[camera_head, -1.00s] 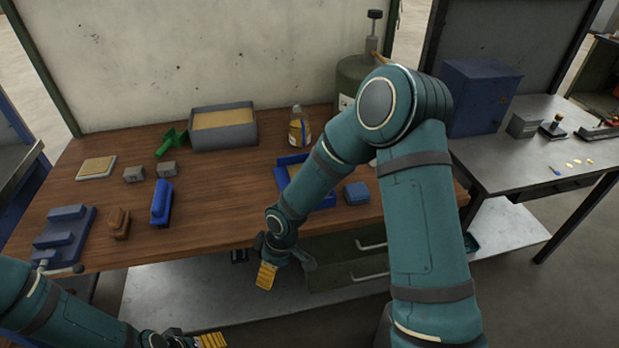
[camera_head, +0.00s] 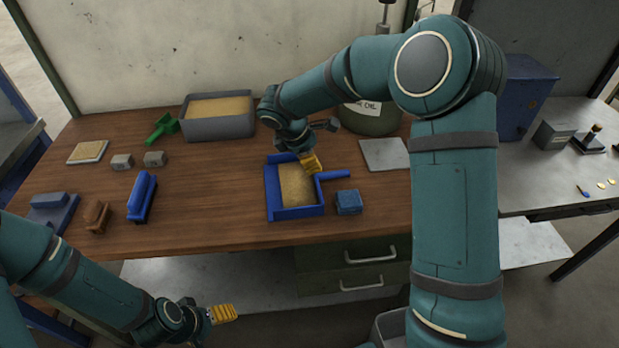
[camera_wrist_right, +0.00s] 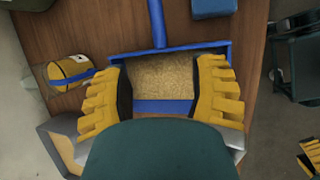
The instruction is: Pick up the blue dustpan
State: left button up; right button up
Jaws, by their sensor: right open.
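The blue dustpan (camera_head: 271,195) lies on the wooden bench with sandy, grainy material in its pan and its handle (camera_head: 334,174) pointing right. In the right wrist view its blue rim (camera_wrist_right: 175,50) and handle (camera_wrist_right: 157,22) show at the top, the pan between the fingers. My right gripper (camera_head: 312,163) is open and empty above the pan's far edge; it also shows in the wrist view (camera_wrist_right: 160,95), one yellow finger on each side. Contact cannot be seen. My left gripper (camera_head: 222,314) is low in front of the bench; its opening is unclear.
A blue block (camera_head: 349,202) sits just right of the dustpan, below its handle. A grey tray of sand (camera_head: 217,129) and a green scoop (camera_head: 163,129) are behind left.

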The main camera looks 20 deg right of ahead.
aim_at(327, 174)
jog(key=b+x, duration=0.1)
jog(key=x, duration=1.3)
jog(key=shift+w+d+r, duration=0.1)
jog(key=shift+d, duration=0.05)
grip_shut()
